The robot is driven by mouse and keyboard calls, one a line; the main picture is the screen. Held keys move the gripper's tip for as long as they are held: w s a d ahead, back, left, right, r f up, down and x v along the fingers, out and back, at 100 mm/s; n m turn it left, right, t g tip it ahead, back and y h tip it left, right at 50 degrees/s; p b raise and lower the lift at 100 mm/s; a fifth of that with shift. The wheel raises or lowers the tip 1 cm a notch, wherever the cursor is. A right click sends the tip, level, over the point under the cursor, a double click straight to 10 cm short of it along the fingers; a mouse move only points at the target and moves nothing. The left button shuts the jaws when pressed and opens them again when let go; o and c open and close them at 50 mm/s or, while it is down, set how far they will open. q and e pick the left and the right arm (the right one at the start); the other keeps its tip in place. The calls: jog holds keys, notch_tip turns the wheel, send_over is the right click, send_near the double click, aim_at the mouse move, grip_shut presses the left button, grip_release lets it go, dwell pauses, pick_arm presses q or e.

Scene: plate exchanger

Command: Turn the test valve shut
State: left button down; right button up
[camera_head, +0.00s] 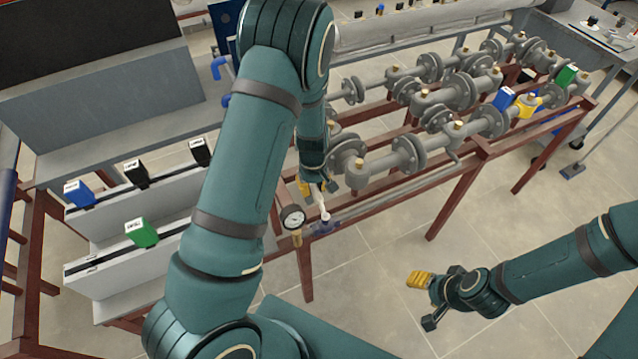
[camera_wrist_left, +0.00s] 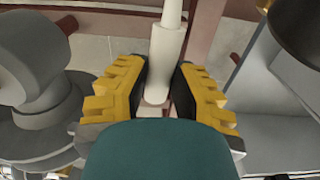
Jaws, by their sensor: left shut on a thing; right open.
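My left gripper (camera_head: 317,188) is at the upper part of the handle, partly hidden by my own arm. In the left wrist view the handle (camera_wrist_left: 166,58) runs between the yellow fingers of my left gripper (camera_wrist_left: 158,85), which is shut on it. My right gripper (camera_head: 426,301) is open and empty above the floor at the lower right, away from the valve.
A round pressure gauge (camera_head: 292,217) stands just left of the valve. Flanged grey pipework (camera_head: 408,153) on a red-brown frame (camera_head: 470,165) lies behind and to the right. Grey troughs (camera_head: 112,266) with coloured blocks stand at the left. Open tiled floor (camera_head: 380,255) surrounds my right gripper.

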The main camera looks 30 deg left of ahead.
aim_at(311, 189)
pick_arm(q)
jog(key=shift+s+a+f+n, duration=0.15)
jog(key=shift+s+a+n, duration=0.05)
jog(key=shift+s+n, duration=0.2)
jog(key=c, duration=0.8)
grip_release()
jog(key=shift+o, duration=0.2)
jog(key=shift+w+r, duration=0.15)
jog(key=shift+r, duration=0.45)
notch_tip(311, 189, up, 11)
